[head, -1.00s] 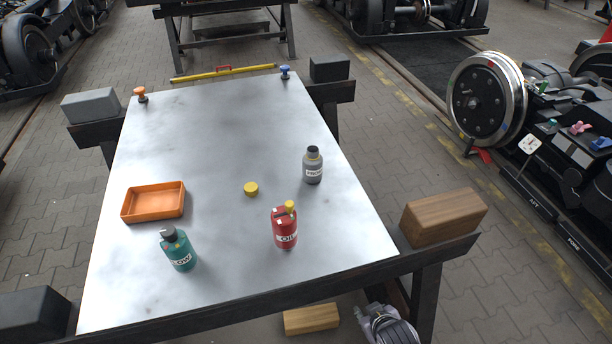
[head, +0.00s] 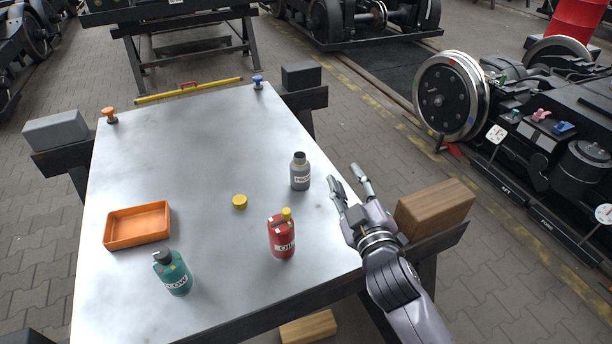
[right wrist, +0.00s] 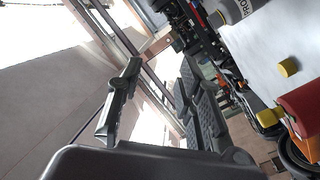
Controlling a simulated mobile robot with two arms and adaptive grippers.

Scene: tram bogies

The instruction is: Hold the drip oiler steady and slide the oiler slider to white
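A teal bottle (head: 174,274) with a dark grey cap, small coloured marks on its shoulder and a label partly reading "LOW" stands at the table's near left. A red can (head: 281,238) labelled "OIL", with a yellow cap, stands to its right; it also shows in the right wrist view (right wrist: 303,108). I cannot tell for sure which is the drip oiler, and no slider is clear. My right gripper (head: 346,179) is open and empty by the table's right edge, right of the grey bottle (head: 300,173) and apart from it. My left gripper is out of view.
An orange tray (head: 137,226) lies on the table's left, a small yellow disc (head: 239,201) near the middle. A wooden block (head: 435,209) sits on the support right of my gripper. The table's far half is clear except for orange (head: 109,115) and blue (head: 258,82) corner knobs.

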